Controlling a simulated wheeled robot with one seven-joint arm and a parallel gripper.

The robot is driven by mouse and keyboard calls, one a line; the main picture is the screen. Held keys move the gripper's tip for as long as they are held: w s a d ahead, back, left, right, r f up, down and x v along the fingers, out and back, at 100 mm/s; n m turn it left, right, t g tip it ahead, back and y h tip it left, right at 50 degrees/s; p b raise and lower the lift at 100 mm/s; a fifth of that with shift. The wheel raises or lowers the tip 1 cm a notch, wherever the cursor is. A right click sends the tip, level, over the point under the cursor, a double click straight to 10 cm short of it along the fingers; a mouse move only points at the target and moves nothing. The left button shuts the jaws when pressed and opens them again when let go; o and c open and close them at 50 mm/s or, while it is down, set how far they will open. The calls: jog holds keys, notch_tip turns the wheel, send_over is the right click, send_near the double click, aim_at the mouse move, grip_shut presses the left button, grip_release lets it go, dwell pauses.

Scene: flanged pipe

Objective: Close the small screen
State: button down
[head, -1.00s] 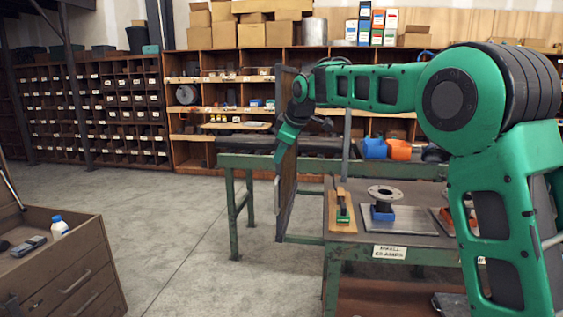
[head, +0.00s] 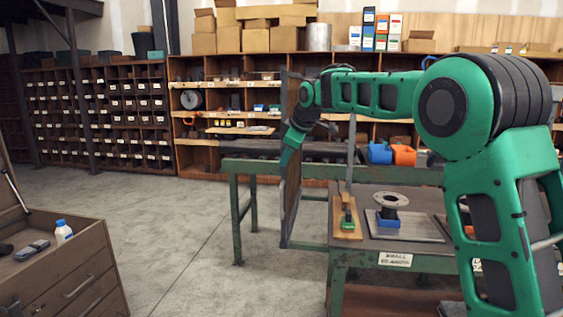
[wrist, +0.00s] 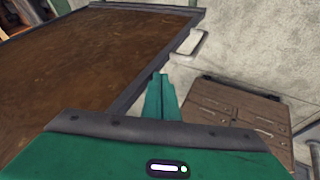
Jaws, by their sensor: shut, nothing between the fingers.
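The small screen (head: 291,190) is a brown panel in a dark metal frame. In the head view it stands upright, nearly edge-on, at the left end of the workbench, swung out from the bench top. In the wrist view the screen (wrist: 85,60) fills the upper left, with a pale metal handle (wrist: 188,47) on its outer edge.
The green workbench (head: 365,258) carries a flanged pipe (head: 389,205) on a metal plate and a wooden board with a green-handled tool (head: 347,215). A drawer cabinet (head: 75,283) stands at the lower left. The concrete floor between them is clear. Shelves line the back.

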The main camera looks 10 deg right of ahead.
jog(key=s+r, duration=0.8)
jog(key=s, duration=0.1)
jog(key=s+d+f+m+g+h, duration=0.1)
jog(key=s+d+f+m+g, duration=0.1)
jog(key=s+d+f+m, duration=0.7)
jog(key=s+d+f+m+g+h, duration=0.15)
jog(key=s+d+f, duration=0.25)
jog(key=s+d, duration=0.95)
jog(key=s+d+f+m+g, duration=0.1)
jog(key=s+d+f+m, duration=0.1)
jog(key=s+f, duration=0.3)
jog(key=s+d+f+m+g, duration=0.1)
jog(key=s+d+f+m, duration=0.2)
jog(key=s, duration=0.9)
jog(key=s+d+f+m+g, duration=0.1)
jog(key=s+d+f+m, duration=0.2)
jog(key=s+f, duration=0.4)
jog(key=shift+s+d+m, duration=0.25)
jog(key=shift+s+m, duration=0.4)
jog(key=shift+s, duration=0.35)
jog(key=shift+g, duration=0.25)
